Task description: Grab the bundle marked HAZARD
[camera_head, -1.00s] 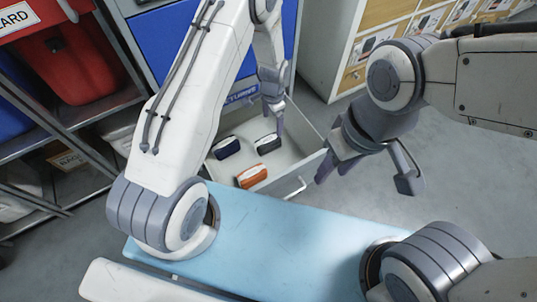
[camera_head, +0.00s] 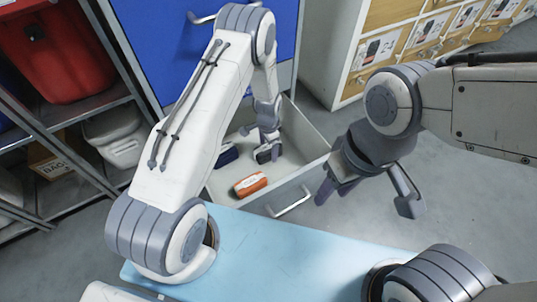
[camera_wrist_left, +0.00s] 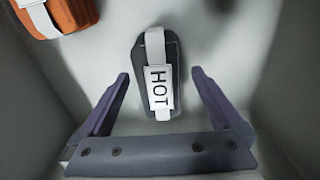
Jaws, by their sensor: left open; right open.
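A dark grey bundle (camera_head: 263,156) lies in the open drawer (camera_head: 298,183). In the left wrist view this bundle (camera_wrist_left: 158,75) has a white strap and a label reading HOT. My left gripper (camera_head: 268,148) is open and low in the drawer, with its fingers (camera_wrist_left: 160,73) apart on either side of the bundle. An orange bundle (camera_head: 250,184) with a white strap lies nearer the drawer front; its label is not readable. A navy bundle (camera_head: 226,156) is partly hidden behind my left arm. No readable HAZARD marking shows. My right gripper (camera_head: 366,203) is open and empty, right of the drawer.
The drawer belongs to a blue-fronted cabinet (camera_head: 160,45). A metal shelf rack (camera_head: 88,105) on the left holds a red bin (camera_head: 60,55) and a white-grey bin (camera_head: 117,135). A wooden drawer unit (camera_head: 385,50) stands at the back right. Floor at right is clear.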

